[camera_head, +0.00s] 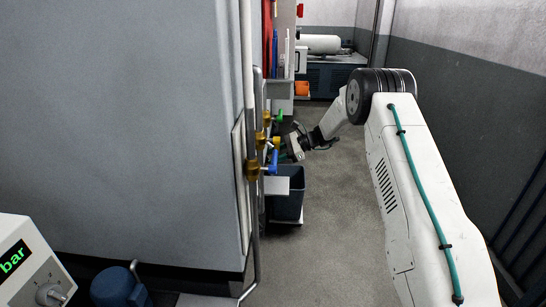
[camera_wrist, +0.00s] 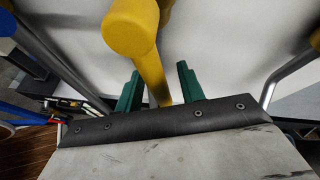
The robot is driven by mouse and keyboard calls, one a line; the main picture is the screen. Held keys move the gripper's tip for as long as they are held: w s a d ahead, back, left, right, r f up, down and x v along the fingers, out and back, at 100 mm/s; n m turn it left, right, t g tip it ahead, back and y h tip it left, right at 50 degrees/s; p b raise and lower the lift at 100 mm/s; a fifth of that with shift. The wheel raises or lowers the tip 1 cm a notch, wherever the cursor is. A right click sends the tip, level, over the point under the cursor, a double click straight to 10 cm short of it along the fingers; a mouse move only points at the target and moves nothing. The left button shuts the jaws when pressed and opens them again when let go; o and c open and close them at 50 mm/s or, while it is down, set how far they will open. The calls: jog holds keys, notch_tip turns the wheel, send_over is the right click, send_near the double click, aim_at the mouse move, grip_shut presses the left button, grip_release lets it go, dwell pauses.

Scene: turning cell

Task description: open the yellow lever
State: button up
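The yellow lever (camera_wrist: 150,75) shows large in the wrist view, with its round end toward the top and its bar running down between my fingers. In the head view the yellow lever (camera_head: 277,142) is small, on a brass valve on the pipe beside the grey cabinet. My gripper (camera_wrist: 158,68) has two green fingers, one on each side of the lever's bar. A gap shows on both sides of the bar, so the gripper is open and does not clamp it. In the head view my gripper (camera_head: 290,152) is close to the valves and partly hidden.
A blue lever (camera_head: 273,161) sits on the nearer valve, and a green lever (camera_head: 280,116) on the farther one. A dark bin (camera_head: 288,207) stands below the valves. The large grey cabinet (camera_head: 120,120) fills the left. The floor (camera_head: 340,200) right of the bin is clear.

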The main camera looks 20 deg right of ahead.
jog(key=v, duration=0.6)
jog(key=shift+d+r, duration=0.25)
jog(key=shift+d, duration=0.1)
jog(key=shift+s+d, duration=0.1)
jog(key=c, duration=0.4)
jog(key=shift+s+d+f+m+t, duration=0.5)
jog(key=shift+s+d+f, duration=0.15)
jog(key=shift+f, duration=0.1)
grip_shut()
jog(key=s+d+f+n+t+h, duration=0.15)
jog(key=d+n+t, duration=0.25)
jog(key=n+t, duration=0.65)
jog(key=w+a, duration=0.4)
jog(key=a, duration=0.4)
jog(key=shift+w+r+n+y, duration=0.3)
jog(key=shift+n+y, duration=0.15)
